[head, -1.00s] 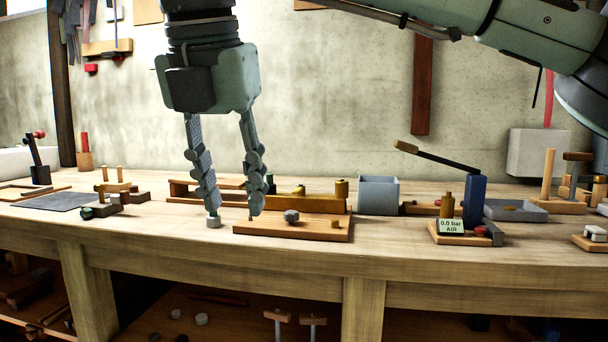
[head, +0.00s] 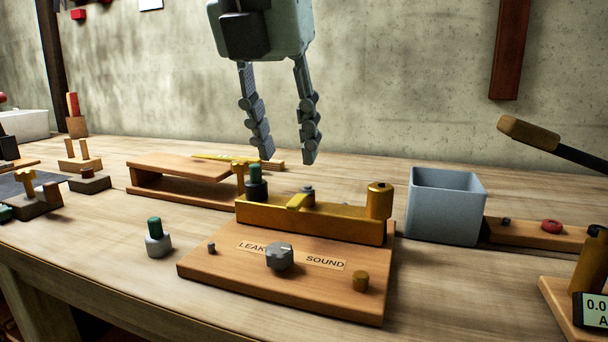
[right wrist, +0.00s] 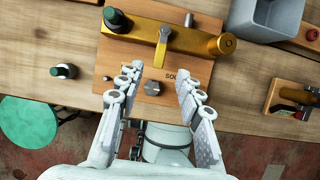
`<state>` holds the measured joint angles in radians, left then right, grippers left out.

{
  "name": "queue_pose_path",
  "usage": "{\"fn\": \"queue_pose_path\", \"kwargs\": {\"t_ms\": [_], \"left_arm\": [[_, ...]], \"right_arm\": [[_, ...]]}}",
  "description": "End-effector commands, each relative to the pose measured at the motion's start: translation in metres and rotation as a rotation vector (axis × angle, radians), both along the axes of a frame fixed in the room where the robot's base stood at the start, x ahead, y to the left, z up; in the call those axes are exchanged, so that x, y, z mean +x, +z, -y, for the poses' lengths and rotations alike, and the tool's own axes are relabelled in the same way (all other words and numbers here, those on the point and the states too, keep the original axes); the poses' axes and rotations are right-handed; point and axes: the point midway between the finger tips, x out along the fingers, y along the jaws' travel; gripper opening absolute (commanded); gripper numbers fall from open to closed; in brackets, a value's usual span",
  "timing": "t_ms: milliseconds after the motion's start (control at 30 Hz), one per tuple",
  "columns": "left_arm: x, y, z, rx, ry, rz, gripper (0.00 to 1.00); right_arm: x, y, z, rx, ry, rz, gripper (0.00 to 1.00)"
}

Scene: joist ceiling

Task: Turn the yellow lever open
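The yellow lever (head: 298,202) sits on top of a long brass block (head: 330,222) mounted on a wooden board (head: 225,268) marked LEAK and SOUND. In the right wrist view the lever (right wrist: 161,48) points toward the board's front, across the block. My right gripper (head: 288,157) is open and empty, fingers pointing down. In the head view its fingertips appear above the block, apart from it. In the right wrist view the fingers (right wrist: 157,84) straddle the line of the lever, with a grey knob (right wrist: 152,88) between them. My left gripper is not in view.
A green-topped fitting (head: 255,182) stands at the block's left end; another (head: 158,240) stands on the bench left of the board. A brass cylinder (head: 379,200) rises at the block's right end. A grey open box (head: 446,208) stands to the right. A low wooden stand (head: 165,178) is behind left.

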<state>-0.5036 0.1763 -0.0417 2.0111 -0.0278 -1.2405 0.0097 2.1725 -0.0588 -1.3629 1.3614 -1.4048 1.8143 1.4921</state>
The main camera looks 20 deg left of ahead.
Motion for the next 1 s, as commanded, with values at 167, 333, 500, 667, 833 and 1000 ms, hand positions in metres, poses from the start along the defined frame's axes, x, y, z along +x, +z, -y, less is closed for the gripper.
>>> {"fn": "queue_pose_path", "kwargs": {"t_ms": [167, 333, 500, 667, 833, 1000], "left_arm": [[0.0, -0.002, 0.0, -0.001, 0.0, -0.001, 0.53], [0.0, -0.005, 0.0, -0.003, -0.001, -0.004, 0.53], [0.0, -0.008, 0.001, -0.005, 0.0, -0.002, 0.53], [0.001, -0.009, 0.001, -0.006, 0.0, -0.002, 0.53], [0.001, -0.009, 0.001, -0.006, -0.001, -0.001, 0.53], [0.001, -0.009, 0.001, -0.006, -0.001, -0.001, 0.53]], "right_arm": [[0.01, -0.025, 0.001, -0.001, 0.001, -0.004, 0.36], [0.02, -0.05, 0.002, 0.0, -0.001, -0.005, 0.36], [0.026, -0.064, 0.002, 0.0, -0.001, -0.003, 0.36], [0.028, -0.068, 0.002, 0.0, -0.001, -0.002, 0.36], [0.028, -0.068, 0.002, 0.0, -0.001, -0.002, 0.35], [0.028, -0.068, 0.002, 0.0, -0.001, -0.002, 0.14]]}}
